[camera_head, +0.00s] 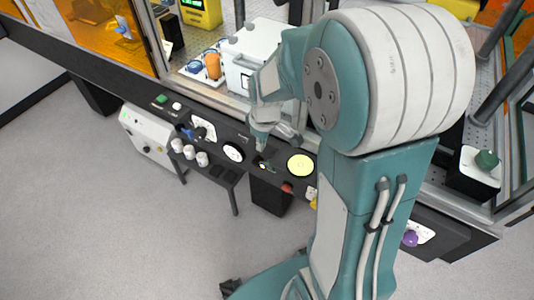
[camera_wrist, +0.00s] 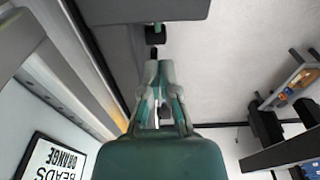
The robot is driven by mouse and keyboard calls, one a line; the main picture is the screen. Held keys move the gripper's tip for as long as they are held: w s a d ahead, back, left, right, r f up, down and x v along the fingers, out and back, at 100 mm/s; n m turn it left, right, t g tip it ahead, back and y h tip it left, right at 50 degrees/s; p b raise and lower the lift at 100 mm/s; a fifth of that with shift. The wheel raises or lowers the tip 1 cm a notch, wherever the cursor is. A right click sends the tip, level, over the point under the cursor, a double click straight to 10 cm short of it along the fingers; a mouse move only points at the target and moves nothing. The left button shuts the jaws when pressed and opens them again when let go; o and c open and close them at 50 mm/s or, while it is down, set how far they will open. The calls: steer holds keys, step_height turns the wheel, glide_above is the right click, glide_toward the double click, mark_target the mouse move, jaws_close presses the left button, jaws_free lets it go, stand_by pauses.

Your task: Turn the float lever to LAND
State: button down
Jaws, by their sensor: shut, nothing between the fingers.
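My gripper (camera_head: 262,146) is shut and empty, pointing down over the dark console front. Just under its tips is a small dark control with yellowish marks (camera_head: 263,164); it may be the float lever, but its lettering is too small to read. In the wrist view my gripper's fingertips (camera_wrist: 158,68) are together. A short black part with a round end (camera_wrist: 155,36) lies just beyond them; I cannot tell whether they touch. The lever's setting and the LAND mark cannot be made out.
A yellow disc (camera_head: 300,165) and a red button (camera_head: 287,188) are right of the control. A white dial (camera_head: 232,152) and several white knobs (camera_head: 189,152) are to its left. A white box (camera_head: 250,55) stands behind.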

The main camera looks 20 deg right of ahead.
mark_target(268, 161)
steer(key=f, duration=0.1)
steer(key=s+f, duration=0.1)
steer(key=d+f, duration=0.1)
steer(key=shift+s+f, duration=0.2)
steer(key=shift+f, duration=0.15)
steer(key=shift+s+d+f, duration=0.2)
steer(key=shift+s+d, duration=0.1)
steer(key=shift+s, duration=0.05)
steer(key=shift+w+a, duration=0.1)
